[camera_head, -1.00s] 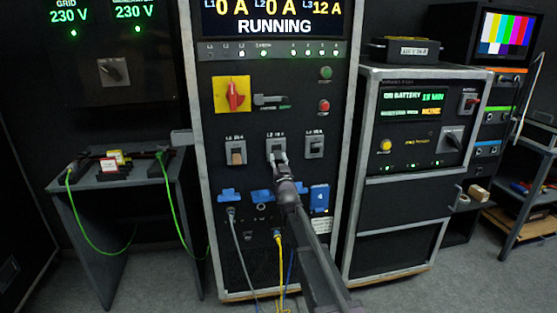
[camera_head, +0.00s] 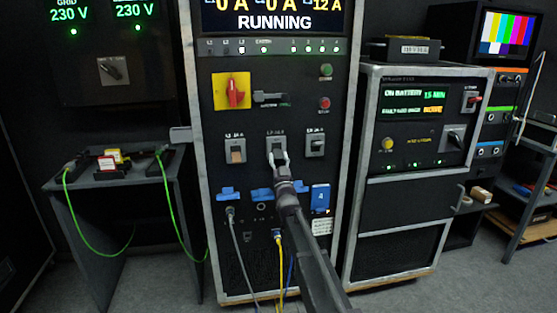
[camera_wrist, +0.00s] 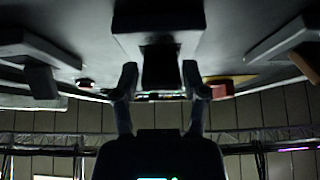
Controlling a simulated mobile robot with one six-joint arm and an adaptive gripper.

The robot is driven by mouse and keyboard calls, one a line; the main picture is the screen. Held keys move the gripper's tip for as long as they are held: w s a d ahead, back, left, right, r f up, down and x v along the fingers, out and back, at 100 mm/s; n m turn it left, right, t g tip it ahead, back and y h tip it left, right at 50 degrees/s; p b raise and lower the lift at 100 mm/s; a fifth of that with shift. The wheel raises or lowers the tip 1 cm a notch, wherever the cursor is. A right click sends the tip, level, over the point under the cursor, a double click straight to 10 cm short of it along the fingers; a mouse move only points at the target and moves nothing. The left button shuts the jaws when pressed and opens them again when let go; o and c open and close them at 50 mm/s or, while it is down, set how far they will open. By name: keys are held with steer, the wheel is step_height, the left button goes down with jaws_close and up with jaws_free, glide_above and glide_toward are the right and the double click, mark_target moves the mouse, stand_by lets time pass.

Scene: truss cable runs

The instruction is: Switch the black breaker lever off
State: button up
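The middle breaker (camera_head: 275,141) is a light grey plate on the tall cabinet, in a row of three. Its black lever shows in the wrist view (camera_wrist: 160,68), pointing toward my gripper; in the head view my fingers mostly cover it. My gripper (camera_head: 278,158) is in front of this breaker. In the wrist view my gripper (camera_wrist: 160,84) has its two fingers apart, one on each side of the lever, with a visible gap. I cannot tell whether either fingertip touches it.
The left breaker (camera_head: 237,150) has a tan lever; the right breaker (camera_head: 314,143) has a dark one. A red rotary switch (camera_head: 235,93) on yellow is above left. Blue sockets and plugged cables (camera_head: 279,236) lie below. A battery cabinet (camera_head: 412,215) stands right.

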steer(key=shift+o, duration=0.4)
steer(key=shift+s+r+g+p, duration=0.1)
steer(key=shift+r+g+p, duration=0.15)
steer(key=shift+p, duration=0.3)
steer(key=shift+s+r+g+p, duration=0.15)
steer(key=shift+g+p, duration=0.3)
steer(key=shift+p, duration=0.35)
steer(key=shift+r+g+h+p, duration=0.1)
steer(key=shift+g+h+p, duration=0.2)
steer(key=shift+p, duration=0.2)
